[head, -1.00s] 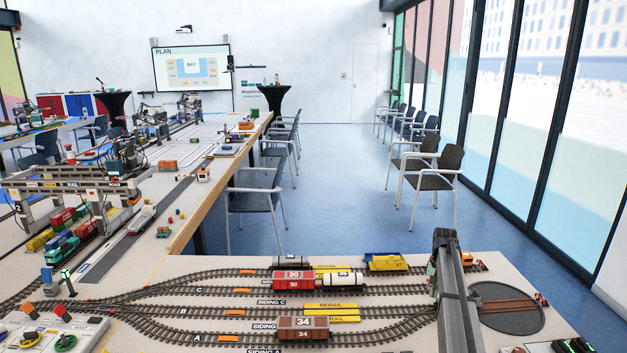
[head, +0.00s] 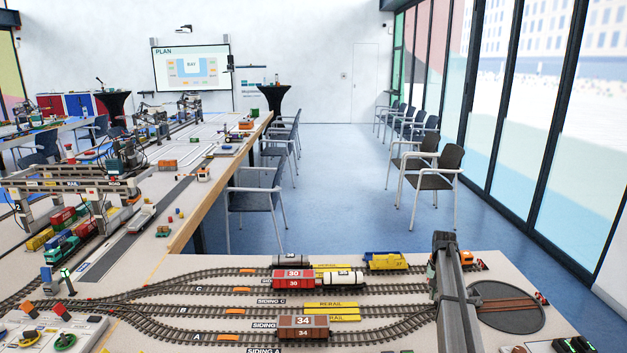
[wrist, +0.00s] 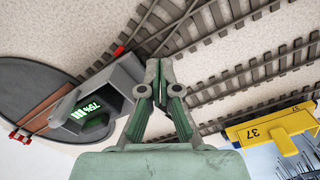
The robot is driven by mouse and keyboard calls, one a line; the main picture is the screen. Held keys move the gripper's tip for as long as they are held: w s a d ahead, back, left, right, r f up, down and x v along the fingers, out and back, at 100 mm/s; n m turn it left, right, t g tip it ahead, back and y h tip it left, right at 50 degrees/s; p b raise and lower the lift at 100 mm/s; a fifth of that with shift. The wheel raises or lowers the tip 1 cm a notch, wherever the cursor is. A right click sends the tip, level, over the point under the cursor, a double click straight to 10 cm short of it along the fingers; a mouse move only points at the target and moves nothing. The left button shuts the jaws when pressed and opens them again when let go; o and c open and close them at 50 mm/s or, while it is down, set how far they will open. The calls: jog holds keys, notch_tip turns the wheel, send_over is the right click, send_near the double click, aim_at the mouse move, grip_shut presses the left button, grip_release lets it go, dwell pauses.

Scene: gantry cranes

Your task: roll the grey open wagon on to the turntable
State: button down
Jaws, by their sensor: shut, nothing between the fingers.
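A dark grey wagon (head: 291,260), apparently numbered 38, stands on the rear siding in the head view, partly hidden behind a red wagon. Whether its top is open cannot be told. The turntable (head: 505,308) is a dark round disc with a brown track across it, at the right end of the sidings. It also shows at the left of the wrist view (wrist: 30,85). My gripper (wrist: 156,75) is shut and empty, above the track ends beside the turntable. In the head view, my arm mostly hides it. The grey wagon is not visible in the wrist view.
A red wagon (head: 293,279), a white tank wagon (head: 343,281), a brown wagon (head: 304,327) and a yellow wagon (head: 385,261) stand nearby. Yellow rerail ramps (head: 337,305) lie between tracks. A grey box with a green readout (wrist: 105,100) is close to my fingers.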

jog(key=shift+f, duration=0.25)
dwell(0.3)
jog(key=shift+w+d+p, duration=0.1)
jog(key=shift+d+p, duration=0.4)
jog(key=shift+d, duration=9.85)
jog(key=shift+a, duration=0.25)
jog(key=shift+a, duration=0.4)
jog(key=shift+r, duration=0.1)
notch_tip(320, 180, up, 7)
jog(key=p, duration=0.2)
jog(key=shift+p, duration=0.35)
